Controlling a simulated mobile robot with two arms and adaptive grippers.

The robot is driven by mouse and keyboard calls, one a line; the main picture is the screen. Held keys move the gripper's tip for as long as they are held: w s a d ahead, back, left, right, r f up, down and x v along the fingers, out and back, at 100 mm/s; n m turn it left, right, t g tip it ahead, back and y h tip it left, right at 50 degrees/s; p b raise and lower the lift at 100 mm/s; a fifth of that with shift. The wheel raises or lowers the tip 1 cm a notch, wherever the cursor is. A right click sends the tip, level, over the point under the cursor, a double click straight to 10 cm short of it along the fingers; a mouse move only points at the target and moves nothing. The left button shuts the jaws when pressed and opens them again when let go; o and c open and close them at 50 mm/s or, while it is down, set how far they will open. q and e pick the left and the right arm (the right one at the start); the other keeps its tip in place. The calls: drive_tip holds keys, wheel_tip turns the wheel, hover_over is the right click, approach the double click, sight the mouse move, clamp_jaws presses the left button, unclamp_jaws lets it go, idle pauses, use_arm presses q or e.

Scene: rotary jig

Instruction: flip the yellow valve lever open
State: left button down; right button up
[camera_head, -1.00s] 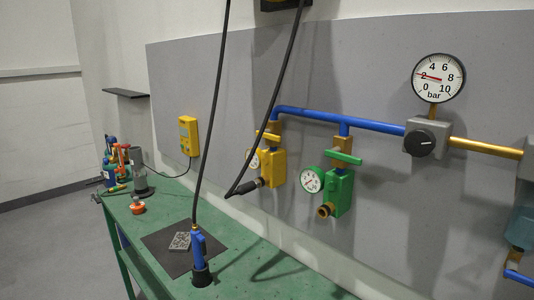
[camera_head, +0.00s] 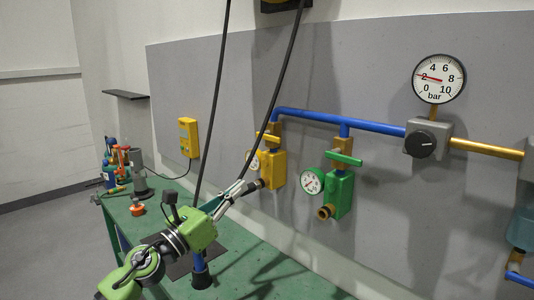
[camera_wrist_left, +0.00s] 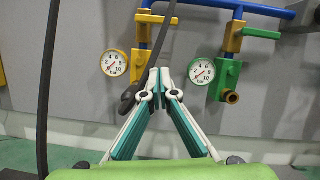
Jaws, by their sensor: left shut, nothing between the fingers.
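The yellow valve lever (camera_head: 268,138) sits on top of the yellow valve body (camera_head: 278,168), crosswise to the short vertical pipe. It also shows in the left wrist view (camera_wrist_left: 149,17), upper middle, partly crossed by a black hose. My left gripper (camera_head: 240,186) is shut and empty. Its fingertips are below and left of the lever in the head view, close to the yellow valve's outlet. In the left wrist view the closed fingertips (camera_wrist_left: 158,74) appear below the lever, between two gauges. Whether they touch the hose is unclear. My right gripper is not in view.
A black hose (camera_head: 270,110) hangs in front of the panel towards the yellow valve's outlet. The green valve (camera_head: 340,193) with its gauge (camera_head: 311,182) stands to the right. A blue pipe (camera_head: 310,114) runs above both. The green bench (camera_head: 265,262) lies below.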

sight(268, 138)
use_arm(q)
drive_tip(key=shift+w+d+r+m+g, duration=0.15)
drive_tip(key=shift+m+g, duration=0.15)
drive_tip(key=shift+m, duration=0.4)
drive_tip(key=shift+d+r+m+g, duration=0.15)
drive_tip(key=shift+m+g, duration=0.15)
drive_tip(key=shift+m, duration=0.4)
drive_tip(key=w+d+r+p, duration=0.5)
drive_tip(key=w+d+r, duration=0.1)
drive_tip(key=shift+w+d+r, duration=0.3)
drive_tip(key=shift+w, duration=0.1)
drive_tip(key=shift+f, duration=0.1)
drive_tip(key=shift+w, duration=0.1)
